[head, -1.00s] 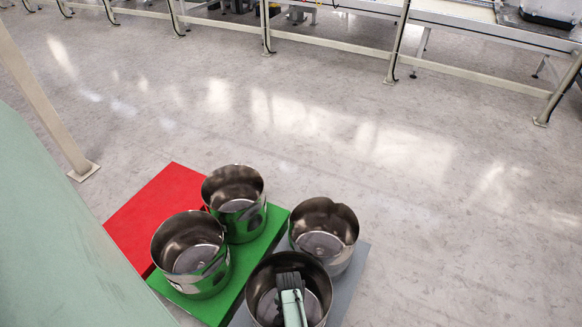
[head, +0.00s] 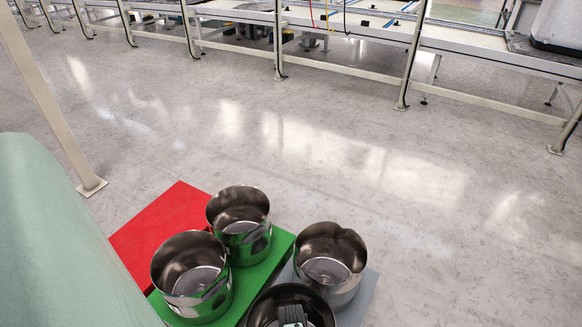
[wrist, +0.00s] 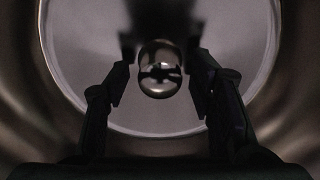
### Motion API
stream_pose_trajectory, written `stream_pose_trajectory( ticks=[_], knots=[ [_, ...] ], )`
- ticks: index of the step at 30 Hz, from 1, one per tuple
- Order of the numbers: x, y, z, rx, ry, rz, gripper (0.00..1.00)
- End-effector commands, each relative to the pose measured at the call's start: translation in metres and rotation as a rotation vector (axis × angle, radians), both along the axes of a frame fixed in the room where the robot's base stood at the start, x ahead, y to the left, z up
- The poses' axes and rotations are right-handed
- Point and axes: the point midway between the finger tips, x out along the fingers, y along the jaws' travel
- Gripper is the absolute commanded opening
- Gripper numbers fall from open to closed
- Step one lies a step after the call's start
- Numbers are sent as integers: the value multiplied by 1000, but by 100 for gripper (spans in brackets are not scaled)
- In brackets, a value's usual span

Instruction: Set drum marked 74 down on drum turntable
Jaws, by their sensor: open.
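My gripper (head: 292,315) reaches down into an open metal drum (head: 262,303) at the bottom edge of the head view. In the wrist view my gripper (wrist: 160,85) is open, with one finger on each side of a shiny rounded knob (wrist: 160,70) above the drum's pale floor (wrist: 85,60). The fingers look apart from the knob. Three like drums stand nearby: a left one (head: 172,262), a rear one (head: 225,210) and a right one (head: 315,240). I cannot read the number 74 on any drum. I cannot make out a turntable.
The left and rear drums stand on a green platform (head: 262,262); the right one stands on a grey platform (head: 357,303). A red platform (head: 160,220) lies to the left. A conveyor frame (head: 360,80) runs across the back. The grey floor between is clear.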

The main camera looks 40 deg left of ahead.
Motion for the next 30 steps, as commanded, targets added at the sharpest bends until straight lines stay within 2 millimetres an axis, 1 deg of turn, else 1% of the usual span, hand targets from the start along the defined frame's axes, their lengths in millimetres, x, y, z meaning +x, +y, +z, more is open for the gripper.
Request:
stream_pose_trajectory(
  ticks=[6, 10, 14, 21, 24, 27, 30],
  knots=[
    [0, 0, 1, 0, 0, 0, 50],
    [1, 0, 11, 1, -2, -1, 50],
    [1, 0, 35, 3, -2, -1, 50],
    [1, 1, 87, 4, -3, -1, 50],
    [0, 0, 103, 1, -2, 0, 50],
    [0, 0, 114, 1, -1, -1, 50],
    [0, 0, 120, 0, 0, -1, 50]
  ],
)
